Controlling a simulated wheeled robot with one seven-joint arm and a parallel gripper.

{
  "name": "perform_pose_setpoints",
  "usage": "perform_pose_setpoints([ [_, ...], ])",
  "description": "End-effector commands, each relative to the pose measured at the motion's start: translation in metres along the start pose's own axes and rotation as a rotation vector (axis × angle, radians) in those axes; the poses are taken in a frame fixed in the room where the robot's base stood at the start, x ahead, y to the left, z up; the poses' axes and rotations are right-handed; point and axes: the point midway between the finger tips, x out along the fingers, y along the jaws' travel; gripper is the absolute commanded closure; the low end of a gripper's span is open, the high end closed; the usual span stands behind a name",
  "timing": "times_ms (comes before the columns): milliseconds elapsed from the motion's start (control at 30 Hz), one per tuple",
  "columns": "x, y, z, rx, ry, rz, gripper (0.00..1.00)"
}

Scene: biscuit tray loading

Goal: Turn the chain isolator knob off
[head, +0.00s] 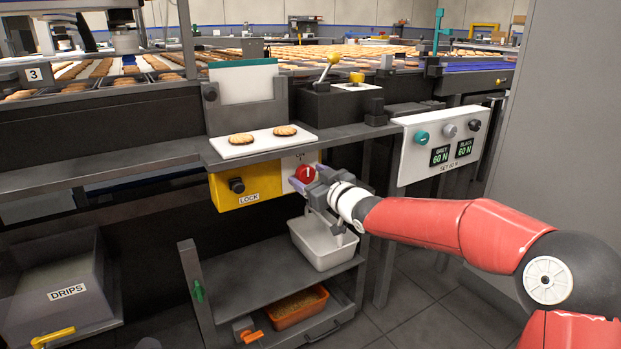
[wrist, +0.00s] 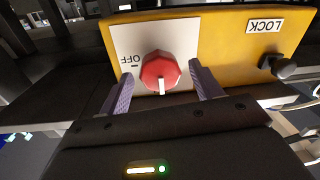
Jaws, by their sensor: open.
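The chain isolator knob is a red knob (head: 305,173) with a white pointer bar, on a white plate beside the yellow LOCK panel (head: 262,184). In the wrist view the red knob (wrist: 160,72) sits between my two purple fingers. The word OFF (wrist: 131,59) is printed on the white plate, to the knob's left in that view. The white bar does not point toward OFF. My gripper (head: 316,185) is open around the knob; it also shows in the wrist view (wrist: 160,92). A gap shows on both sides, so the fingers look clear of it.
A black knob (head: 237,185) stands out from the yellow panel. A white board with two biscuits (head: 239,153) lies on the shelf above. A control panel (head: 425,173) stands to the right.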

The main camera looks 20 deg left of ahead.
Motion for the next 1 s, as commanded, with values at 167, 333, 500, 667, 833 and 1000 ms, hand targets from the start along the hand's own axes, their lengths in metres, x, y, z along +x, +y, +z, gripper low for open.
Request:
perform_pose_setpoints([
  [167, 0.0013, 0.0004, 0.0005, 0.0, -0.002, 0.001, 0.35],
  [333, 0.0011, 0.0003, 0.0005, 0.0, -0.001, 0.001, 0.47],
  [500, 0.001, 0.0003, 0.0005, 0.0, -0.001, 0.001, 0.69],
  [667, 0.0009, 0.0002, 0.0005, 0.001, -0.001, 0.001, 0.8],
  [833, 0.0009, 0.0005, 0.0, 0.025, 0.0, 0.001, 0.8],
  [1000, 0.001, 0.0006, -0.0004, 0.096, 0.005, 0.001, 0.8],
])
